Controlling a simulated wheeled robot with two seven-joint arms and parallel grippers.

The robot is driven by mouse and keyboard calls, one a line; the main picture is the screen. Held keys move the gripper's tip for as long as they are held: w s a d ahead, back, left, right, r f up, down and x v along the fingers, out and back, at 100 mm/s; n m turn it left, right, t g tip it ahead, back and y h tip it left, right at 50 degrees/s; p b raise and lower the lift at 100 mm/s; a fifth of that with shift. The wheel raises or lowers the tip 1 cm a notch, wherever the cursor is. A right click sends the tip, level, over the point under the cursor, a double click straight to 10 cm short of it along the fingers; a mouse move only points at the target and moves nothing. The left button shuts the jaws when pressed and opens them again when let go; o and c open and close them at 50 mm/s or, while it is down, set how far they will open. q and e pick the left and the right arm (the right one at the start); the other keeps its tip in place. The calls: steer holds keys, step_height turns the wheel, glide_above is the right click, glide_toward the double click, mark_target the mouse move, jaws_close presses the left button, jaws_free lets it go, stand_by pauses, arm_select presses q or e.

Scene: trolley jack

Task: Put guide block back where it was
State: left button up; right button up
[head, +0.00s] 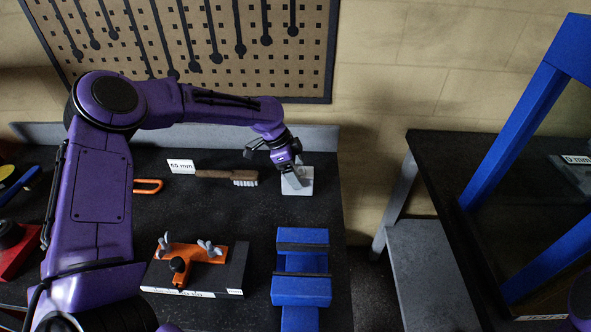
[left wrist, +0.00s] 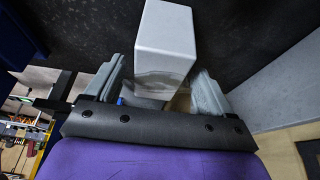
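A plain white block (head: 304,185), which I take as the guide block, stands on the black bench top near its right back corner. My left gripper (head: 291,180) reaches down over it and covers part of it. In the left wrist view the white block (left wrist: 165,35) lies ahead of and partly between the two grey fingers (left wrist: 157,85). The fingers are spread, with narrow gaps beside the block; whether either touches it I cannot tell. My right gripper is not in view.
A brush (head: 226,176) and a "60 mm" card (head: 181,166) lie left of the block. Nearer are a blue vise-like piece (head: 301,290) and an orange clamp (head: 190,253) on a dark plate. A second table (head: 440,165) with a blue frame (head: 520,130) stands right, across a gap.

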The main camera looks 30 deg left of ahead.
arm_select(q)
steer(key=shift+r, duration=0.1)
steer(key=b+v, duration=0.1)
steer(key=v, duration=1.1)
steer(key=shift+r, duration=0.2)
steer(key=shift+d+f, duration=0.1)
